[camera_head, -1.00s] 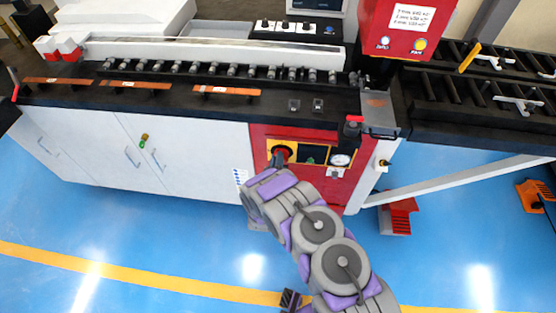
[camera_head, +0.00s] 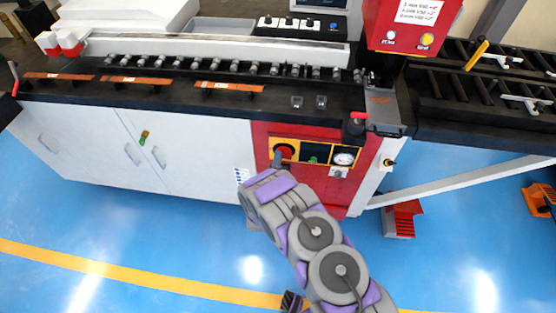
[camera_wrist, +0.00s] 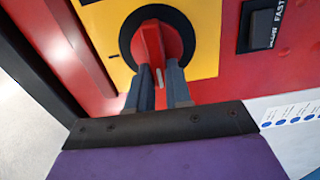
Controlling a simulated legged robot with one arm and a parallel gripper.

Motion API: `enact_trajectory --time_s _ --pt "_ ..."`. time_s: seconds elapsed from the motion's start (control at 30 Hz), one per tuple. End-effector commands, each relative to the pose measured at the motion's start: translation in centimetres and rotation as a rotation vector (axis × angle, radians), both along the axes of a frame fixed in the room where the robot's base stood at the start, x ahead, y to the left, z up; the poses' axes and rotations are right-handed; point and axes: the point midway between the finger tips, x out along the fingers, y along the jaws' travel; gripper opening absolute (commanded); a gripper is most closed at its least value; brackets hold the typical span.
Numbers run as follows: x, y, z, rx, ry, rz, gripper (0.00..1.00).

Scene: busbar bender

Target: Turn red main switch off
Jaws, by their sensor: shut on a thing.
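The red main switch (camera_wrist: 152,42) is a round knob with a raised grip bar in a black ring on a yellow plate (camera_wrist: 205,40). In the wrist view its grip bar points nearly straight down the picture, with a pale mark at the lower end. My gripper (camera_wrist: 161,75) is shut on the lower end of this bar, one dark finger on each side. In the head view the switch (camera_head: 287,149) is on the red front panel. My gripper (camera_head: 277,158) reaches it from below and hides part of it.
A gauge (camera_head: 343,158) and a green part (camera_head: 313,160) are right of the switch. The black worktop (camera_head: 180,82) overhangs above, with copper bars on it. A red-handled lever (camera_head: 356,126) stands at its edge. A red pedal (camera_head: 402,218) is on the blue floor, otherwise largely clear.

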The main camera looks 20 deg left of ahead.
Motion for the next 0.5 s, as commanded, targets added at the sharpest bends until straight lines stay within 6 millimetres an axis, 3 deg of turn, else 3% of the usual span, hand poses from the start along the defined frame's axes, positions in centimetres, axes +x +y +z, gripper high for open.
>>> enact_trajectory --time_s 0.5 --pt "-0.42 0.39 -0.55 -0.048 -0.001 0.013 0.00"
